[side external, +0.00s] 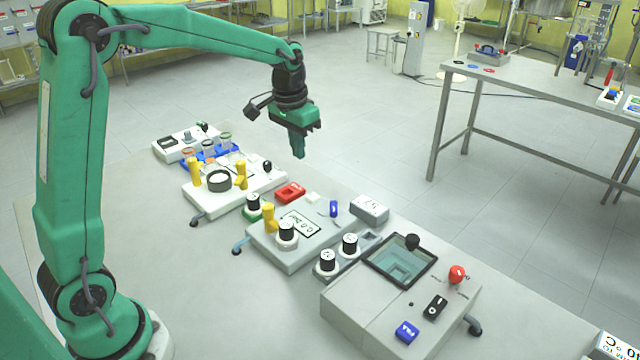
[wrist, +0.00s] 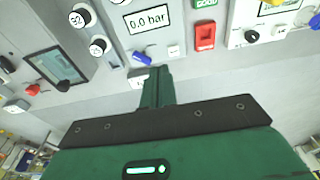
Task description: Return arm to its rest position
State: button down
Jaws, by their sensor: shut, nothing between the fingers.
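My green arm reaches across from the left in the side external view. My gripper (side external: 298,152) hangs from its end, pointing down. It is above the far edge of the row of devices, well clear of them and touching nothing. Its fingers are together and empty. In the wrist view my gripper (wrist: 158,72) shows as one closed green finger pair in front of the devices. The wrist view shows the panel with the 0.0 bar display (wrist: 148,20) just beyond the fingertips.
Below stand a device with yellow fittings (side external: 235,185), a pressure panel (side external: 300,228), a red switch (side external: 290,193) and a grey box with a glass window (side external: 400,262) and a red button (side external: 457,274). A steel table (side external: 540,85) stands at the right. The air around my gripper is clear.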

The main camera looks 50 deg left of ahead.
jog(key=s+d+r+t, duration=0.25)
jog(key=s+r, duration=0.35)
jog(key=s, duration=0.7)
jog(key=s+d+f+t, duration=0.1)
jog(key=s+d, duration=0.1)
jog(key=s, duration=0.9)
jog(key=shift+s+d+f+t, duration=0.25)
jog(key=shift+d+f+t, duration=0.1)
jog(key=shift+f, duration=0.05)
